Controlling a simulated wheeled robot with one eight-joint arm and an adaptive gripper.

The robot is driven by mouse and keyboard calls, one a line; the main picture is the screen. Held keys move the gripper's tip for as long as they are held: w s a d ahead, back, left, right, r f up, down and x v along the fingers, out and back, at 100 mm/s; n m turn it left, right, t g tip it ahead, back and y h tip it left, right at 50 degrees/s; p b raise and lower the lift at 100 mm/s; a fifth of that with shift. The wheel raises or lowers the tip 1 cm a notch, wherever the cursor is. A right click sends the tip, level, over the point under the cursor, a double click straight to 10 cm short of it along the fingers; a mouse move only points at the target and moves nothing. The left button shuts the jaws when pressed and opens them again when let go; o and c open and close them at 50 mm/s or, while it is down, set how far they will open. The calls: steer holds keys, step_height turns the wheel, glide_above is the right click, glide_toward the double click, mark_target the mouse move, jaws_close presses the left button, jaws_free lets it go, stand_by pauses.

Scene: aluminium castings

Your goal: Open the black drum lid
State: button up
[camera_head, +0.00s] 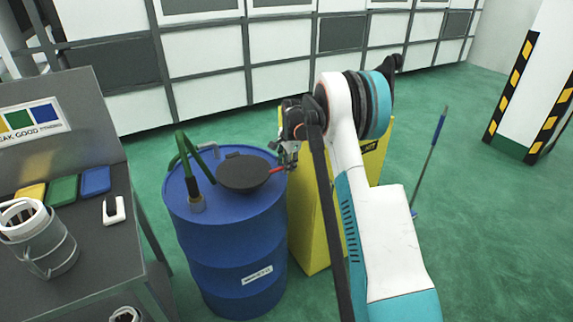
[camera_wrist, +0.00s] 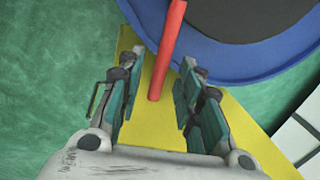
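The black drum lid (camera_head: 240,174) lies on top of the blue drum (camera_head: 232,240). A red handle (camera_head: 277,170) sticks out from its right side. In the wrist view the dark lid (camera_wrist: 240,15) and the drum's blue rim (camera_wrist: 225,65) are at the top. The red handle (camera_wrist: 168,48) runs down from there between my fingers. My gripper (camera_head: 287,156) is at the handle's outer end, right of the drum. In the wrist view my gripper (camera_wrist: 163,62) is open, with a gap on both sides of the handle.
A green hose (camera_head: 192,162) joins the drum top left of the lid. A yellow cabinet (camera_head: 307,225) stands right of the drum, beneath my gripper. A grey workbench (camera_head: 100,240) is at the left. Open green floor lies at the right.

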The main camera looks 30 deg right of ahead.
jaws_close()
steer(key=shift+r, duration=0.2)
